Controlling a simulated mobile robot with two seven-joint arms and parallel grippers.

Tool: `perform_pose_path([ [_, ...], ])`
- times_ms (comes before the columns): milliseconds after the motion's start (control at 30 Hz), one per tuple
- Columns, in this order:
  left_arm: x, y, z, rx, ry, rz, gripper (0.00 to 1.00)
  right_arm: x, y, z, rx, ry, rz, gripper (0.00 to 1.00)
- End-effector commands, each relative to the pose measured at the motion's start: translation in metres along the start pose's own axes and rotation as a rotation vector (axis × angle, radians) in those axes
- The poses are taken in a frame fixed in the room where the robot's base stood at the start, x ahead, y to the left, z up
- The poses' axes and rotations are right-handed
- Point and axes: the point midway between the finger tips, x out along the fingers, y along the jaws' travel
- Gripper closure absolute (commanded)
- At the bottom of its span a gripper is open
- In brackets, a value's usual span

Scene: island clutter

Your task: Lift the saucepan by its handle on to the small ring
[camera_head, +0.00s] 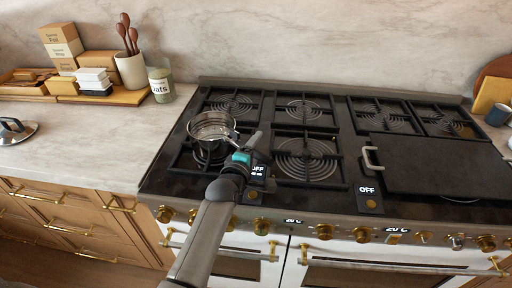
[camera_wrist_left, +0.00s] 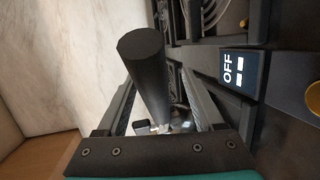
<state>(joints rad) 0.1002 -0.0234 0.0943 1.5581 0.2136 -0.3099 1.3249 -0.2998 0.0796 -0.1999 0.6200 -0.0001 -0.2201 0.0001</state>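The steel saucepan (camera_head: 212,127) sits upright over the front left ring of the hob in the head view. Its dark handle (camera_head: 254,139) points right, towards my left gripper (camera_head: 247,156). In the left wrist view, the black handle (camera_wrist_left: 146,70) lies between the two fingers of my left gripper (camera_wrist_left: 160,105), with gaps visible beside it. The fingers are apart. Only shiny bits of the pan show beyond the handle. Smaller-looking rings are at the back left (camera_head: 232,105) and back centre (camera_head: 304,108); a larger ring (camera_head: 306,159) is at front centre. My right gripper is not in view.
A black griddle plate (camera_head: 437,165) with a metal handle covers the front right. Rings at the back right (camera_head: 383,114) are bare. A utensil pot (camera_head: 131,69), a jar (camera_head: 161,83) and boxes (camera_head: 62,45) stand on the left counter, with a lid (camera_head: 15,130) nearer the front.

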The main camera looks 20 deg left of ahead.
Motion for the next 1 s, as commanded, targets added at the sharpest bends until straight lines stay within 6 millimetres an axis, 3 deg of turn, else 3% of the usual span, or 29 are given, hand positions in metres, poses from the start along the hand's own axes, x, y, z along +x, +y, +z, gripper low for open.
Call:
perform_pose_path([
  [267, -0.002, -0.004, 0.001, -0.006, -0.002, -0.011, 0.31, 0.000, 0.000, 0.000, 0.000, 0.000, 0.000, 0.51],
  [433, -0.014, -0.003, 0.001, -0.003, -0.001, -0.007, 0.31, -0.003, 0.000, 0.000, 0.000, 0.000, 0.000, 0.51],
  [1000, -0.111, -0.001, 0.000, -0.002, 0.000, -0.004, 0.31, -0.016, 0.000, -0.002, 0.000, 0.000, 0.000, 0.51],
])
